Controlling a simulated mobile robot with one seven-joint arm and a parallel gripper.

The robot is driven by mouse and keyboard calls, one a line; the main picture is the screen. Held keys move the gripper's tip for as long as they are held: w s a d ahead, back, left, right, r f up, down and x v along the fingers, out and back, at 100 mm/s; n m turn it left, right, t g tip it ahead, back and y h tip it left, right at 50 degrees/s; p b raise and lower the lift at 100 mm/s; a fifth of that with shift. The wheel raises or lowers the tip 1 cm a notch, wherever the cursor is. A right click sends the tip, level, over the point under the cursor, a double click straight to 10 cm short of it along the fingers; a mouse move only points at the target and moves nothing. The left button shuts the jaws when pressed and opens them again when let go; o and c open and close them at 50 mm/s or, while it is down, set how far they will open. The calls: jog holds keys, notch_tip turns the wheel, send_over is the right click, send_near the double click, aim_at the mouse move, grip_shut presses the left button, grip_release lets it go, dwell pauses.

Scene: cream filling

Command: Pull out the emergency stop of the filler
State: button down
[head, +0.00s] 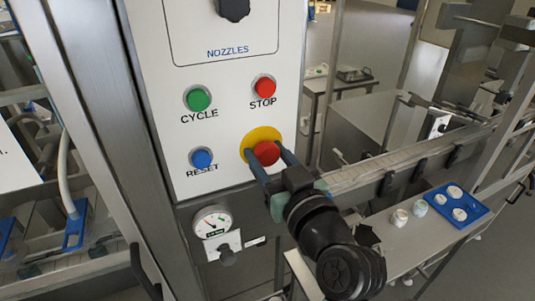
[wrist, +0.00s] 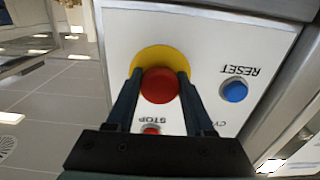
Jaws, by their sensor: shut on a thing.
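The emergency stop is a red mushroom button (head: 266,153) on a yellow round plate (head: 250,140), low on the right side of the white control panel (head: 222,130). My gripper (head: 268,158) comes from the lower right, with one finger on each side of the red head. In the wrist view, the red head (wrist: 159,85) sits between the two fingertips (wrist: 158,76), in front of the yellow plate (wrist: 160,54). The gripper is shut on the head. How far the head stands out from the plate cannot be told.
A green CYCLE button (head: 198,99), a red STOP button (head: 264,88) and a blue RESET button (head: 202,158) are near on the panel. A conveyor (head: 400,165) and a blue tray (head: 470,213) with jars lie right.

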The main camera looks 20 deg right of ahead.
jog(key=shift+s+f+b, duration=0.2)
jog(key=shift+s+b, duration=0.25)
jog(key=shift+b, duration=0.15)
jog(key=shift+s+r, duration=0.1)
jog(key=shift+s, duration=0.1)
jog(key=shift+c, duration=1.3)
grip_release()
jog(key=shift+s+r, duration=0.1)
jog(key=s+b, duration=0.4)
jog(key=s, duration=0.9)
jog(key=shift+d, duration=0.25)
jog(key=shift+w, duration=0.1)
